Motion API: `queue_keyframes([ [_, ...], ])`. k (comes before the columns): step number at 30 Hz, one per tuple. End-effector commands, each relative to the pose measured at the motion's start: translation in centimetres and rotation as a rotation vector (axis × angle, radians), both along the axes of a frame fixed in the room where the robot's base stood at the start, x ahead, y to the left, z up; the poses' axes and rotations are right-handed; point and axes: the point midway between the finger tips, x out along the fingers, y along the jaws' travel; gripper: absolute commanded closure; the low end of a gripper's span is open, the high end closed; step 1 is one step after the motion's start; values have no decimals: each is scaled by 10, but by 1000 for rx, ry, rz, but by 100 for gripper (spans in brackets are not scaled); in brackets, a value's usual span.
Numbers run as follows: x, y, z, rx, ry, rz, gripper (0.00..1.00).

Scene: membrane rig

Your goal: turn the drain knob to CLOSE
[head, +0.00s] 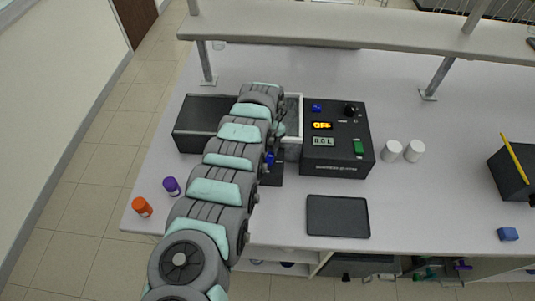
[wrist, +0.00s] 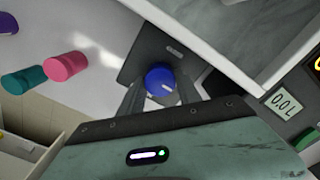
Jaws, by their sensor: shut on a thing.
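The blue drain knob (wrist: 161,79) sits on a dark base plate (wrist: 150,52) with a small label whose text is too small to read. A short white mark shows on the knob's top. My gripper (wrist: 160,92) has one finger on each side of the knob and is shut on it. In the head view, the knob (head: 270,158) shows as a bit of blue beside my arm, which hides much of it and the gripper.
A black control box (head: 345,165) stands right of the rig, with a lit yellow display and a litre readout. A flat black tray (head: 338,216) lies in front. Two white cups (head: 402,151) stand to the right. Orange (head: 142,206) and purple (head: 171,186) capped items are at the left.

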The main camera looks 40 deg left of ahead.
Motion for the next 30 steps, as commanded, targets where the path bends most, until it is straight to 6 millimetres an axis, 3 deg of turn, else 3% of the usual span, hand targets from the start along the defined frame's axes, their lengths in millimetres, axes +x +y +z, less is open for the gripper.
queue_keyframes([
  [13,0,0,0,0,1,0,100],
  [23,0,-1,1,-1,1,49,100],
  [30,0,0,2,-1,1,200,100],
])
